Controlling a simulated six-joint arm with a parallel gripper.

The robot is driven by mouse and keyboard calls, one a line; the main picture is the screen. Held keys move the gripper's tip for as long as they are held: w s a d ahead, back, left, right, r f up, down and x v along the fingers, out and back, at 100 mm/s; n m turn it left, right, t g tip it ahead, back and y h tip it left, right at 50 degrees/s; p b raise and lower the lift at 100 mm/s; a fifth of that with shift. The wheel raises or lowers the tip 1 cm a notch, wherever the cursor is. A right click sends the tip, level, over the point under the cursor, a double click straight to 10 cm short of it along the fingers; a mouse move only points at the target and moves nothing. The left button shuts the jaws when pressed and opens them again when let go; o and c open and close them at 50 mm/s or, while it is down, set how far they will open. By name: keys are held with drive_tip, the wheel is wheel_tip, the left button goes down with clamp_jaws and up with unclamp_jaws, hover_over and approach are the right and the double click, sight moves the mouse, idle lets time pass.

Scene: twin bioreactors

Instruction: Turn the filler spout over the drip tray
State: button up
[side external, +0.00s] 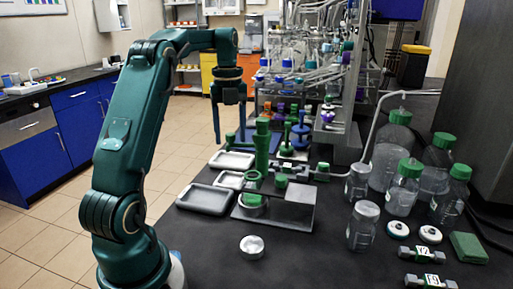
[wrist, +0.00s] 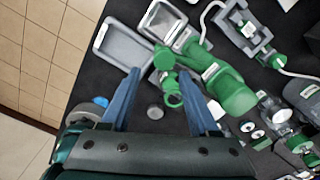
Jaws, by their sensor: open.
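A green upright fitting (side external: 262,150), which looks like the filler, stands on the dark bench in the side view. I cannot tell for sure which part is its spout. In the wrist view green parts (wrist: 230,92) lie beyond my fingers, with a round green cap (wrist: 163,58) near the fingertips. A shallow grey tray (side external: 204,199) lies left of the fitting; a grey tray also shows in the wrist view (wrist: 110,52). I cannot tell which tray is the drip tray. My gripper (side external: 230,128) is open and empty, pointing down, raised behind and left of the fitting.
Two more shallow trays (side external: 232,160) lie near the bench's left edge. A grey bracket (side external: 293,195) stands right of the fitting. Green-capped bottles (side external: 403,187) crowd the right. A small metal lid (side external: 252,246) lies in front, where the bench is mostly clear.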

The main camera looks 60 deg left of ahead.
drive_tip(key=d+n, duration=0.2)
drive_tip(key=n, duration=0.2)
drive_tip(key=w+d+n, duration=0.1)
drive_tip(key=d+n, duration=0.2)
drive_tip(key=w+d+n, duration=0.1)
drive_tip(key=d+n, duration=0.2)
drive_tip(key=n, duration=0.1)
drive_tip(key=shift+n, duration=0.3)
drive_tip(key=s+d+r+t, duration=0.2)
drive_tip(key=s+d+r, duration=0.1)
drive_tip(key=d+r, duration=0.65)
drive_tip(key=s+d+f+n+t, duration=0.3)
drive_tip(key=s+d+f+n, duration=0.4)
drive_tip(key=s+f, duration=0.2)
drive_tip(key=shift+s+n, duration=0.3)
drive_tip(key=shift+s, duration=0.45)
drive_tip(key=shift+f, duration=0.1)
